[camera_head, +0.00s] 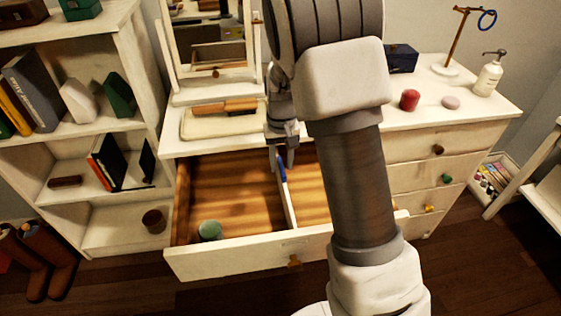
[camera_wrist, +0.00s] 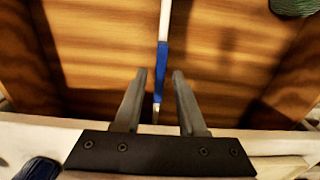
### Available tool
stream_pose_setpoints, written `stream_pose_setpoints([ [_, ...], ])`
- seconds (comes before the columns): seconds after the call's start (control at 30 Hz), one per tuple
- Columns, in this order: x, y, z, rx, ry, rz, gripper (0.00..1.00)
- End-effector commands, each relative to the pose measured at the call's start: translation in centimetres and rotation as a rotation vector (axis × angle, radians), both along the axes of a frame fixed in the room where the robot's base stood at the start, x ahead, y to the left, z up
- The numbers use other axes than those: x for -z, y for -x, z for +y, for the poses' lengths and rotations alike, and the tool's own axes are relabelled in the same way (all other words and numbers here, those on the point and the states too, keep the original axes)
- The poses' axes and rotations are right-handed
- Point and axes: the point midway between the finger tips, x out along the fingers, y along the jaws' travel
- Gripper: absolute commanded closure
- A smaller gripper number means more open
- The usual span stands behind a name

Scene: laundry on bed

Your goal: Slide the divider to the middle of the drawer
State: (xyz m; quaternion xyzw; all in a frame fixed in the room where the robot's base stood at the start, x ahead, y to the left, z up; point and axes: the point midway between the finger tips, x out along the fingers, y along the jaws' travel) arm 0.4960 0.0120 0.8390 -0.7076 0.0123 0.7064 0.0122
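The open drawer (camera_head: 235,256) is pulled out of the white dresser; its right part is hidden behind my arm in the head view. The thin white divider (camera_head: 288,203) runs front to back in it, with a blue section towards the back. In the wrist view the divider (camera_wrist: 166,18) looks roughly midway between the drawer's side walls. My gripper (camera_head: 281,168) is over the back of the drawer. In the wrist view my gripper (camera_wrist: 163,74) is open, one finger on each side of the blue section, with gaps showing on both sides. The fingertips' height against the divider is unclear.
A green round object (camera_head: 210,230) lies in the drawer's front left corner. The dresser top holds a mirror (camera_head: 217,40), a beige item (camera_head: 215,121), a red candle (camera_head: 409,100) and a pump bottle (camera_head: 489,74). A shelf unit (camera_head: 98,215) stands close on the left.

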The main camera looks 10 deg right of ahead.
Motion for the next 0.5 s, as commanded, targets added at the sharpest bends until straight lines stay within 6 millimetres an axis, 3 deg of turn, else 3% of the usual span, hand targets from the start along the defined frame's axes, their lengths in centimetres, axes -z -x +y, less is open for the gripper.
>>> stream_pose_setpoints([
  [0.33,-0.2,0.0,0.1,0.0,0.0,0.001,0.55],
  [0.5,-2.2,-0.1,0.1,-0.001,-0.001,-0.002,0.55],
])
